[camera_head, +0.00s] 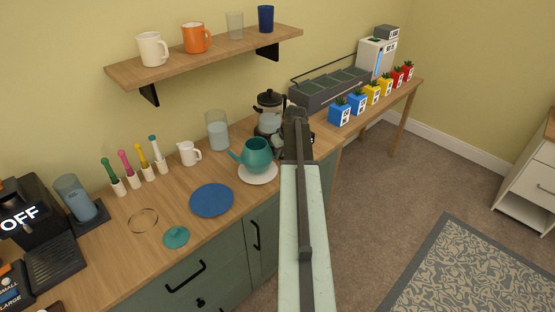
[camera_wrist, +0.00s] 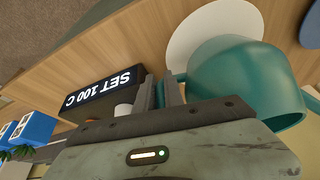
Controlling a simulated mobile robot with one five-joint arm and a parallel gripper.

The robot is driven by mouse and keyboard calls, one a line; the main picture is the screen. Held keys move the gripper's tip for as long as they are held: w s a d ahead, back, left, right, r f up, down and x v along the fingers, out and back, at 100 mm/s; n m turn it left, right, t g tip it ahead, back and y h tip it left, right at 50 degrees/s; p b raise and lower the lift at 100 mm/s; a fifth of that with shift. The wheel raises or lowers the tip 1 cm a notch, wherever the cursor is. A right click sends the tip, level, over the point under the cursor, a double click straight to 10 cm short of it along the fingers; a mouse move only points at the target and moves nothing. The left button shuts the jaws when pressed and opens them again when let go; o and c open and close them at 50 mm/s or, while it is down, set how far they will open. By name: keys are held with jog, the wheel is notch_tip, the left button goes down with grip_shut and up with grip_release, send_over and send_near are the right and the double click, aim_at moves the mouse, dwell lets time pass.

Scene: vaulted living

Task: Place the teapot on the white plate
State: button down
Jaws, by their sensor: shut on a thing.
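The teal teapot (camera_head: 257,153), without a lid, is upright over the white plate (camera_head: 259,178) on the counter, its spout pointing left. In the wrist view, the teapot (camera_wrist: 245,80) fills the right side, and the white plate (camera_wrist: 205,35) shows beyond it. Whether its base touches the plate or hangs just above it, I cannot tell. My gripper (camera_wrist: 170,93) is shut on the teapot at its handle side; the handle itself is mostly hidden. A teal lid (camera_head: 176,237) lies apart on the counter.
A blue plate (camera_head: 211,200) lies just left of the white plate. A white jug (camera_head: 188,153) and glass jar (camera_head: 217,130) stand behind-left.

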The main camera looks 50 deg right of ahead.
jog(key=shift+s+f+b, duration=0.2)
jog(key=shift+f+b, duration=0.15)
jog(key=shift+f, duration=0.65)
jog(key=shift+w+a+r, duration=0.1)
jog(key=shift+w+r, duration=0.05)
jog(key=c, duration=1.7)
grip_release()
jog(key=p+v, duration=1.1)
jog(key=v, duration=0.1)
jog(key=shift+p, duration=0.3)
